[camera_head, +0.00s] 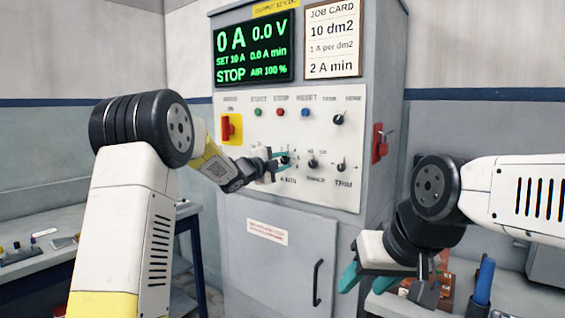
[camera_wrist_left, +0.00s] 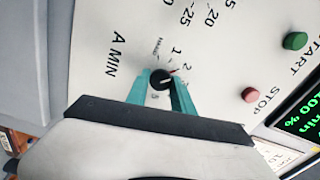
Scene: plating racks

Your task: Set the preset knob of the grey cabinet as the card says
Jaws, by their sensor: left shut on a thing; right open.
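The grey cabinet (camera_head: 340,235) has a white panel with a black A MIN knob (camera_wrist_left: 160,79). My left gripper (camera_head: 280,162) is shut on this knob; its teal fingers lie either side of it in the left wrist view (camera_wrist_left: 160,88). The knob's light line points toward the 2, near a small red mark. The job card (camera_head: 332,38) reads 10 dm2, 1 A per dm2, 2 A min. The display (camera_head: 252,48) reads 0 A, 0.0 V, SET 10 A, 0.0 A min, STOP, AIR 100 %. My right gripper (camera_head: 368,281) is open and empty.
The panel also carries a red switch (camera_head: 232,128), green, red and blue buttons, and other black knobs (camera_head: 338,118). A red lever (camera_head: 381,143) is on the cabinet's side. Benches (camera_head: 40,262) stand at the left and lower right, with a blue-handled object (camera_head: 484,280).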

